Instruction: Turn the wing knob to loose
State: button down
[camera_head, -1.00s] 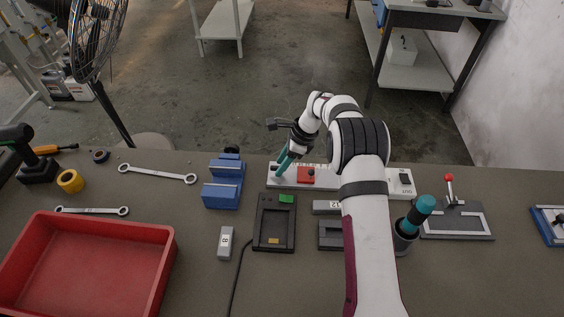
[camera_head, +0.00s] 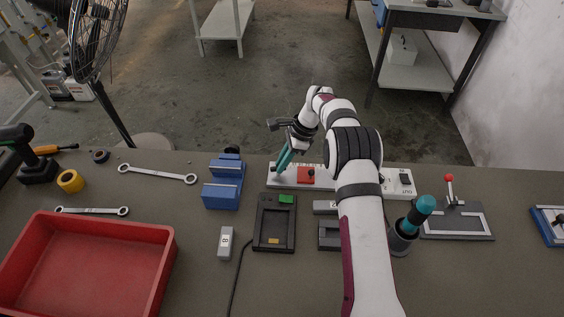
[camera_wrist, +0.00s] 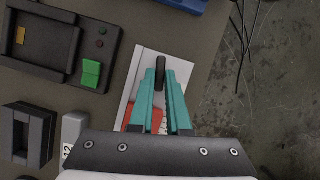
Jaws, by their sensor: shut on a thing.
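The wing knob shows in the wrist view as a narrow dark bar (camera_wrist: 161,66) standing on a white panel (camera_wrist: 148,62). My gripper (camera_wrist: 162,82) has its two teal fingers shut on the knob, one on each side. The far end of the knob sticks out past the fingertips. In the head view my gripper (camera_head: 283,161) reaches down to the left end of the white panel (camera_head: 322,185). There the fingers hide the knob, and I cannot read its setting.
A red block (camera_head: 306,175) sits on the panel beside my fingers. A black device with a green button (camera_head: 286,199) lies in front. Blue blocks (camera_head: 222,195) stand to the left. A cup with a teal-handled tool (camera_head: 404,238) and a red-tipped lever (camera_head: 449,178) are to the right.

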jog(key=n, duration=0.2)
jog(key=n+g, duration=0.1)
jog(key=n, duration=0.1)
jog(key=shift+w+g+h, duration=0.2)
jog(key=shift+g+h, duration=0.1)
jog(key=shift+n, duration=0.5)
jog(key=c, duration=0.9)
grip_release()
jog(key=shift+a, duration=0.1)
jog(key=shift+r, duration=0.1)
jog(key=shift+r, duration=0.35)
jog(key=r, duration=0.3)
jog(key=shift+d+r, duration=0.35)
jog(key=s+d+r, duration=0.1)
jog(key=d+r, duration=0.1)
jog(key=d, duration=0.1)
jog(key=s+d+r, duration=0.1)
jog(key=d+r, duration=0.1)
jog(key=d, duration=0.2)
jog(key=s+d+r, duration=0.1)
jog(key=d+r, duration=0.1)
jog(key=d, duration=0.1)
jog(key=shift+s+d+r, duration=0.1)
jog(key=shift+d+r, duration=0.1)
jog(key=shift+d, duration=0.1)
